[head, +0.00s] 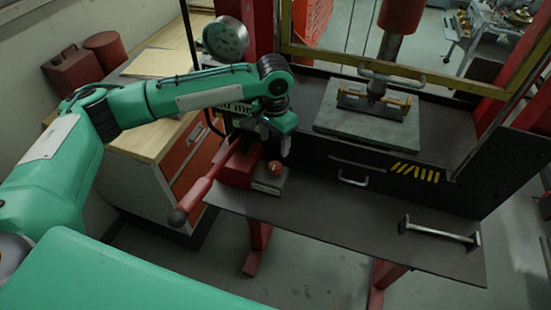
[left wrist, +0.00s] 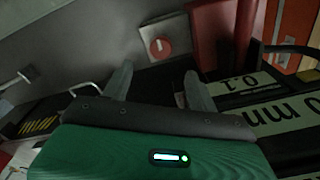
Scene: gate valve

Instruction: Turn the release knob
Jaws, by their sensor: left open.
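The release knob (head: 274,167) is a small round red knob on a grey block (head: 268,187) at the front left of the press bench. In the left wrist view the knob (left wrist: 161,47) shows as a red disc with a pale mark across it, on a grey plate. My left gripper (head: 284,150) points down just above and behind the knob in the head view. In the left wrist view its two fingers (left wrist: 157,76) are apart with nothing between them. The knob lies beyond the fingertips, between their lines, and looks untouched. My right gripper is in neither view.
A red pump lever (head: 203,187) with a dark ball end sticks out left of the knob. A pressure gauge (head: 225,39) stands behind my left arm. The press plate (head: 368,128) is at the back. A bar handle (head: 440,232) is on the bench, whose front middle is clear.

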